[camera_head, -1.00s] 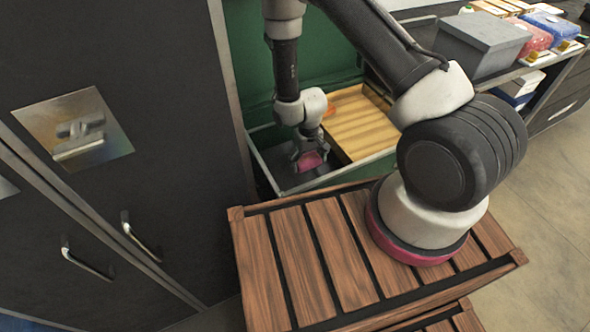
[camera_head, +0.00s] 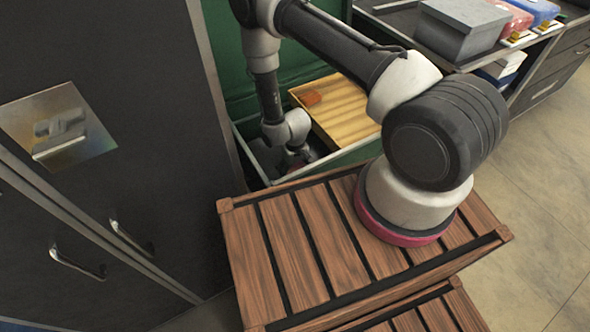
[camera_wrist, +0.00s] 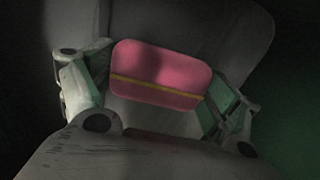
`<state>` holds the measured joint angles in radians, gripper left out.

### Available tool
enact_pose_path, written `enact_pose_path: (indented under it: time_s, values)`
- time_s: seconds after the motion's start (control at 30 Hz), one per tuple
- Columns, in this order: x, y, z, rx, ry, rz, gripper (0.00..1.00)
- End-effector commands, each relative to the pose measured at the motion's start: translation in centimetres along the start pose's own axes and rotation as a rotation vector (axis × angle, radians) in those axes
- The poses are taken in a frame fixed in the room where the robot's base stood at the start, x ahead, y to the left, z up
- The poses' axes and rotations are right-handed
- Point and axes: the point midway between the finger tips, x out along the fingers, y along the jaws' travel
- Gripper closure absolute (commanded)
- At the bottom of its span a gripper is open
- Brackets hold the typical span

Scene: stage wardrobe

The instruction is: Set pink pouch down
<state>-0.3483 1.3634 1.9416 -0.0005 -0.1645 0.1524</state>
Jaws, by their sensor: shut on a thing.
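The pink pouch (camera_wrist: 160,75) has a yellow stripe across it and is held between the two fingers of my gripper (camera_wrist: 157,92) in the wrist view. My gripper is shut on it. In the head view my gripper (camera_head: 298,160) is low inside a grey-rimmed bin (camera_head: 335,157), left of a yellow slatted wooden piece. Only a little dull pink shows there, mostly hidden by my gripper and shadow. I cannot tell whether the pouch touches the surface beneath.
The yellow slatted piece (camera_head: 345,112) carries a small orange-brown item (camera_head: 312,99). A dark cabinet (camera_head: 105,190) stands close on the left, and a green panel (camera_head: 300,68) is behind. A grey box (camera_head: 462,30) sits on the shelf at right. Floor is clear at right.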

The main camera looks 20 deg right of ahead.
Motion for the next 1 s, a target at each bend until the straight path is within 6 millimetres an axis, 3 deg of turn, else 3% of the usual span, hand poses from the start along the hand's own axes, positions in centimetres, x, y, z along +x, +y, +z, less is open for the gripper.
enact_pose_path:
  time_s: [0.13,0.17,0.2,0.67,1.0]
  values:
    - [0.4,0.0,0.0,0.0,-0.001,0.0,0.37]
    - [0.3,0.0,0.0,0.0,-0.001,0.0,0.06]
    - [0.3,0.0,0.0,0.0,0.0,0.0,0.0]
    - [-0.4,0.0,-0.1,0.0,0.001,0.0,0.0]
    - [-7.4,0.0,-0.1,0.0,0.003,0.0,0.0]
